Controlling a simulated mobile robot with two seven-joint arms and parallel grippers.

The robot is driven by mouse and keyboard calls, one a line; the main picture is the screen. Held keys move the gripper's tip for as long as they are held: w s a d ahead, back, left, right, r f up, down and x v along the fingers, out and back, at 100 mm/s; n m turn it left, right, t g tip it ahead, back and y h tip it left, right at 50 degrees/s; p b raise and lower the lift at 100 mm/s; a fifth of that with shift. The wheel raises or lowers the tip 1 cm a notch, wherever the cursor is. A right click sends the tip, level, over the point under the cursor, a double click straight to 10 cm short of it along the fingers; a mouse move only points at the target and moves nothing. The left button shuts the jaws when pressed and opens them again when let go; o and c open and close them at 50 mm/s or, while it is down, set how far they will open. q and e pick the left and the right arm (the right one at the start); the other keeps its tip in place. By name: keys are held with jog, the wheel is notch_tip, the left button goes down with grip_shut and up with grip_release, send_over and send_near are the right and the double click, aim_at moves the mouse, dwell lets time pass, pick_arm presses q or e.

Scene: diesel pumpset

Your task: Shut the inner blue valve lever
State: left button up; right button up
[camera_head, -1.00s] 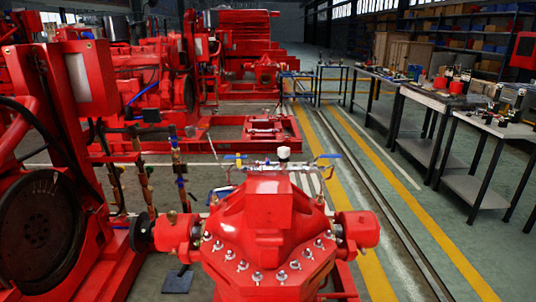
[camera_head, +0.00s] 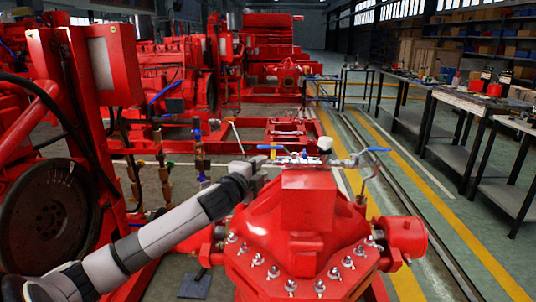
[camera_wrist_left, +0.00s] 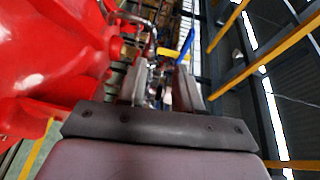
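A blue valve lever (camera_head: 271,147) is at the left end of the pipe assembly behind the red pump casing. A second blue lever (camera_head: 377,149) is at the right end. I cannot tell for sure which is the inner one. My left gripper (camera_head: 262,165) reaches in from the left, close to the left lever and the pipe. In the wrist view its two fingers (camera_wrist_left: 161,72) are apart, with nothing clearly held between them. A blue lever (camera_wrist_left: 187,43) shows beyond the right finger; contact is not visible. My right gripper is not in view.
The red pump casing (camera_head: 300,235) with several bolts fills the lower middle, close to my left arm. The pipe assembly (camera_head: 305,159) runs behind it. A flywheel (camera_head: 52,215) and engine frame stand at left. Workbenches (camera_head: 475,105) line the right, past a clear floor lane.

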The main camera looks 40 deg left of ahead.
aim_at(267, 148)
pick_arm(q)
jog(key=r, duration=0.1)
jog(key=a+r, duration=0.1)
jog(key=w+r, duration=0.1)
jog(key=shift+a+m+t+y, duration=0.3)
jog(key=shift+a, duration=0.1)
jog(key=shift+x, duration=3.3)
jog(key=shift+f, duration=0.1)
grip_shut()
